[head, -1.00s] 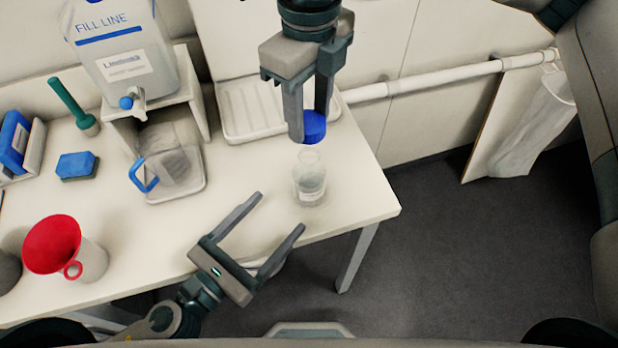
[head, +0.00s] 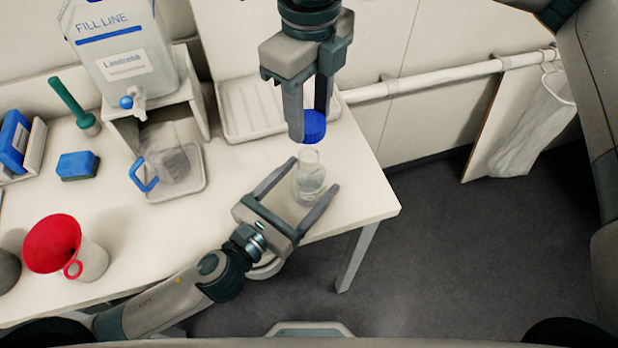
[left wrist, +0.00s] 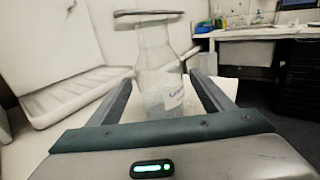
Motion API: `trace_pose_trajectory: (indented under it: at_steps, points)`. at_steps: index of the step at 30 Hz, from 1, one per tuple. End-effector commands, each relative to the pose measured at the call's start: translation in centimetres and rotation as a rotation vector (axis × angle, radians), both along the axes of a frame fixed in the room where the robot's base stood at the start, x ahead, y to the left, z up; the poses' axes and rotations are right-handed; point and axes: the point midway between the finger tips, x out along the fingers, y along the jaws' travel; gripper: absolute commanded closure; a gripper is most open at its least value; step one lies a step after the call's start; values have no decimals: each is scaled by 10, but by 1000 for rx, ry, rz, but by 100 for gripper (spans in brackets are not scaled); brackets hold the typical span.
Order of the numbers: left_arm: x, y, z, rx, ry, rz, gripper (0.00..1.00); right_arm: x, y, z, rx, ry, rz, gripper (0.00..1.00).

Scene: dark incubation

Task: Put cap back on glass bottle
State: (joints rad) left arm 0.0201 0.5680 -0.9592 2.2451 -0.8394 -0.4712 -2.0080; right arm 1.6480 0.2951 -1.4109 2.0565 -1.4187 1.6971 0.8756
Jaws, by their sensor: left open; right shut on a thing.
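The clear glass bottle (head: 309,180) stands upright and uncapped near the right end of the table. It also shows in the left wrist view (left wrist: 158,75), with a label on its side. My left gripper (head: 316,172) is open, with one finger on either side of the bottle; I cannot tell whether they touch it. My right gripper (head: 309,122) is shut on the blue cap (head: 314,127) and holds it just above and behind the bottle's mouth in the head view. The cap is apart from the bottle.
A white tray (head: 255,125) lies behind the bottle. A carboy (head: 125,55) stands on a shelf, with a blue-handled jug (head: 170,165) below its tap. The table's right edge is close to the bottle.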

Motion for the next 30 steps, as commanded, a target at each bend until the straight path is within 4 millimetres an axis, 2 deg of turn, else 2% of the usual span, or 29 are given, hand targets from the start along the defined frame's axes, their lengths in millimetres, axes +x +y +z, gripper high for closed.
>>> trace_pose_trajectory:
  at_steps: [4, 14, 21, 22, 26, 30]
  points:
    - [6, -5, 0, 0, 0, -1, 26, 0, 0, 0, 0, 0, 0, 80]
    - [7, -6, 0, 0, 0, -1, 26, 0, 0, 0, 0, 0, 0, 80]
    - [7, -6, 0, 0, 0, -1, 84, 0, 0, 0, 0, 0, 0, 80]
    - [7, -6, 0, 0, 0, -1, 88, 0, 0, 0, 0, 0, 0, 80]
    - [7, -6, 0, 0, 0, -1, 88, 0, 0, -3, 0, 1, 0, 80]
    - [7, -6, 0, 0, 0, -1, 88, 0, 0, -16, -1, 2, 0, 80]
